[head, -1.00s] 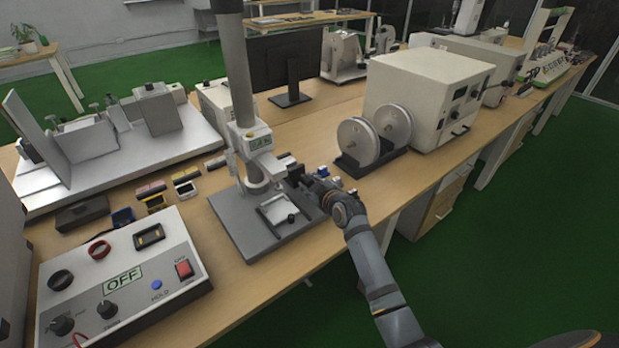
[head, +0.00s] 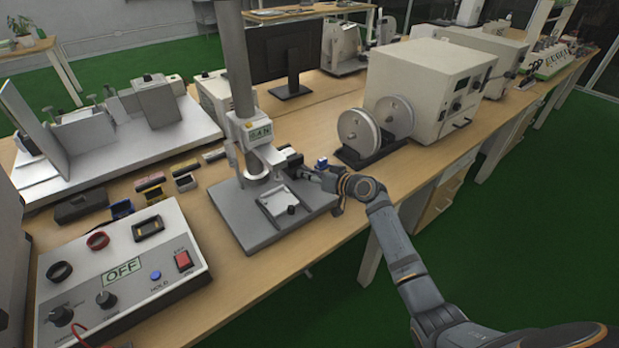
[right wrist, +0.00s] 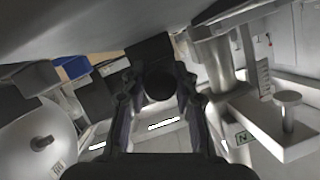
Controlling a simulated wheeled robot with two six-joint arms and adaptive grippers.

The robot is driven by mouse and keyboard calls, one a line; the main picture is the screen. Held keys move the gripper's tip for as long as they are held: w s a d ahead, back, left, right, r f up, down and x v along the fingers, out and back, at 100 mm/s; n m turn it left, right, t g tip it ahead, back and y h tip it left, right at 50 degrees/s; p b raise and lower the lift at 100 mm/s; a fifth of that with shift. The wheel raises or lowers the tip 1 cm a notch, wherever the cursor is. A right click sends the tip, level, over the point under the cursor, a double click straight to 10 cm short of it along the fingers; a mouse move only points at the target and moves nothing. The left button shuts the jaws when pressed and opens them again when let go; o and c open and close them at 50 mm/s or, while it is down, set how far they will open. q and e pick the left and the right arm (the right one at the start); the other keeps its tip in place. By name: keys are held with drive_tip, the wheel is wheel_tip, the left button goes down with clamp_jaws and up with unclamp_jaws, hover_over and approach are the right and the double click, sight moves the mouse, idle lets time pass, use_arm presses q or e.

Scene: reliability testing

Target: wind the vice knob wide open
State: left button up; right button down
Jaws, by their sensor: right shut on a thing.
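The grey test stand (head: 235,215) stands on the bench, with a column, a gauge head (head: 260,133) with a small green display, and a pale vice-like fixture (head: 278,201) on its base. My right gripper (head: 300,172) is at the stand's right side, reaching in from the right. In the right wrist view, the fingers of my right gripper (right wrist: 163,90) are closed around a dark round knob (right wrist: 159,82), which I take as the vice knob. In the head view the gripper hides the knob. My left gripper is not in view.
A control box (head: 120,270) reading OFF stands at front left. Small coloured blocks (head: 153,190) lie behind it. Twin grey reels (head: 358,133) and a beige instrument (head: 430,85) stand to the right. In the right wrist view, a metal capped post (right wrist: 287,105) is close on the right.

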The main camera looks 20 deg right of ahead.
drive_tip(key=m+b, duration=0.1)
drive_tip(key=m+y+b, duration=0.2)
drive_tip(key=m, duration=0.1)
drive_tip(key=shift+f+b, duration=0.25)
drive_tip(key=shift+b, duration=0.15)
drive_tip(key=m+y+b, duration=0.1)
drive_tip(key=m, duration=0.1)
drive_tip(key=m+b, duration=0.2)
drive_tip(key=shift+r+t+y, duration=0.1)
drive_tip(key=shift+t+y, duration=0.3)
use_arm(q)
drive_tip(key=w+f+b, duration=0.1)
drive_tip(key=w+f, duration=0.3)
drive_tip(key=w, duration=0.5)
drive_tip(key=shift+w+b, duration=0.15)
drive_tip(key=shift+b, duration=0.25)
use_arm(e)
drive_tip(key=shift+r+m+t+y, duration=0.15)
drive_tip(key=shift+m+t+y, duration=0.15)
drive_tip(key=shift+m, duration=0.9)
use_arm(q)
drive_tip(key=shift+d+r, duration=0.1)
use_arm(e)
drive_tip(key=c, duration=1)
unclamp_jaws()
drive_tip(key=v, duration=1.2)
